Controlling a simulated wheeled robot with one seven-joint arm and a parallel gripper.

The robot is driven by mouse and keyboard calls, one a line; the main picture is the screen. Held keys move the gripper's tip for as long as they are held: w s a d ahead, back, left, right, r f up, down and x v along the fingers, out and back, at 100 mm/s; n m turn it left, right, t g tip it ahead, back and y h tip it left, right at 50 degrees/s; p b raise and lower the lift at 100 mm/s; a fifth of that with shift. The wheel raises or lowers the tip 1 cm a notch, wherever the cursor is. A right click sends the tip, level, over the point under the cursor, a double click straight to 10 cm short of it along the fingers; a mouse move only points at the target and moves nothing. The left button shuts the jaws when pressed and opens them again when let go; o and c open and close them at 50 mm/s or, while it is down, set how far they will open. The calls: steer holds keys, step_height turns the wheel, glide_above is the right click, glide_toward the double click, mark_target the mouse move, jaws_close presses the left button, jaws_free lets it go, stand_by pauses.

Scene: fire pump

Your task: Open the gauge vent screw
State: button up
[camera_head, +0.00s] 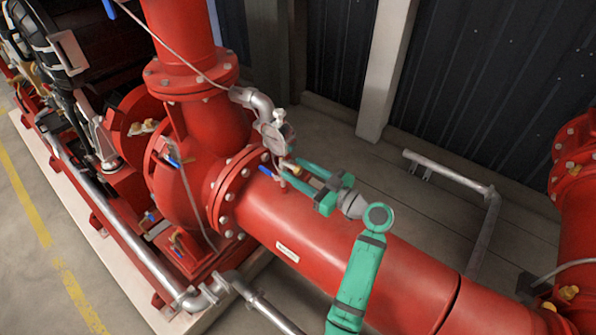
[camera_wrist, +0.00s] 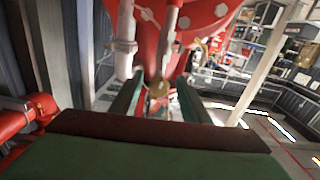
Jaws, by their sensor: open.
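The pressure gauge (camera_head: 277,138) stands on thin pipework above the red pump pipe in the head view. A small brass round piece (camera_wrist: 159,89) shows between my fingers in the wrist view. It may be the vent screw, but I cannot tell for sure. In the head view a small brass-coloured piece (camera_head: 293,169) shows near my fingertips, below the gauge. My gripper (camera_head: 294,173) is open, its green fingers pointing at the fitting under the gauge. In the wrist view my gripper (camera_wrist: 159,80) has one finger on each side of the brass piece, with no contact visible.
A blue valve handle (camera_head: 265,171) sits just left of my fingertips. The large red pipe (camera_head: 330,232) runs beneath my gripper. A bolted flange (camera_head: 228,197) is to the left, and a grey bent pipe (camera_head: 480,188) is behind at right.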

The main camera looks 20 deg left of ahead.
steer(key=v, duration=1)
steer(key=shift+d, duration=0.3)
steer(key=shift+s+d, duration=0.1)
